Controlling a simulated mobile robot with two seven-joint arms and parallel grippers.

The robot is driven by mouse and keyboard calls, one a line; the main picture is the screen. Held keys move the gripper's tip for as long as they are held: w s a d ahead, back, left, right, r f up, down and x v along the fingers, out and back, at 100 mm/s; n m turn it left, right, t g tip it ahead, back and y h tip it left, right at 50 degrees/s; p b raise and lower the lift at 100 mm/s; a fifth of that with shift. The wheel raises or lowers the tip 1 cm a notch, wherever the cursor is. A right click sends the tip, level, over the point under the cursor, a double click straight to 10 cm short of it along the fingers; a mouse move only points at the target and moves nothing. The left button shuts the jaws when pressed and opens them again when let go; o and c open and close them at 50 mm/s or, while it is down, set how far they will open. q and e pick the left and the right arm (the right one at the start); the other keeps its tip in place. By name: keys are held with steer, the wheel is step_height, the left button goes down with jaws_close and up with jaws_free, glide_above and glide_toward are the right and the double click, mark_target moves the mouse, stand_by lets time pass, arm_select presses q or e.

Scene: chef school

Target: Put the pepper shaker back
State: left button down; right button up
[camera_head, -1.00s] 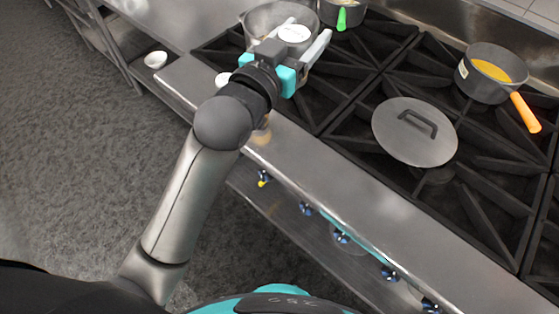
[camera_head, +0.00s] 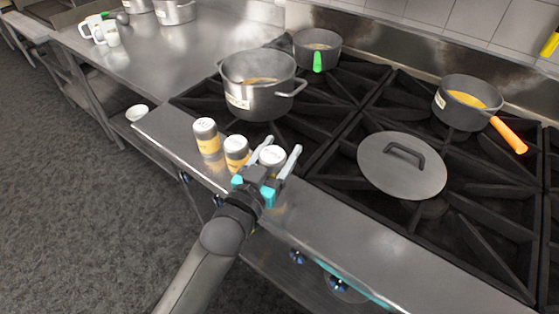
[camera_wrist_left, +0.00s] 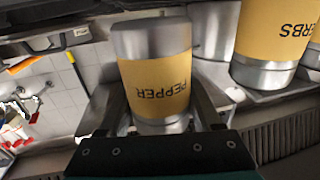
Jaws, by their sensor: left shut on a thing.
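The pepper shaker (camera_head: 272,157) has a white top and shows between the fingers of my left gripper (camera_head: 282,150) at the stove's front ledge. In the left wrist view the shaker (camera_wrist_left: 155,85) has a yellow label reading PEPPER, upside down in the picture. My left gripper is shut on it. In the head view it is at the right end of a row with two similar shakers, a middle one (camera_head: 237,152) and a left one (camera_head: 207,138). I cannot tell whether its base touches the ledge. My right gripper is not in view.
A HERBS shaker (camera_wrist_left: 275,40) is close by in the wrist view. Behind the row stands a large steaming pot (camera_head: 245,102). A lid (camera_head: 385,175) lies on the burner grates. A green-handled pan (camera_head: 317,45) and an orange-handled pan (camera_head: 462,112) stand farther back. The ledge (camera_head: 350,235) to the right is clear.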

arm_select(q)
steer(key=shift+f, duration=1.2)
steer(key=shift+f+b, duration=0.2)
steer(key=shift+b, duration=0.1)
steer(key=shift+c, duration=0.3)
jaws_free()
steer(key=shift+r, duration=0.2)
steer(key=p+v, duration=0.1)
steer(key=v, duration=1.1)
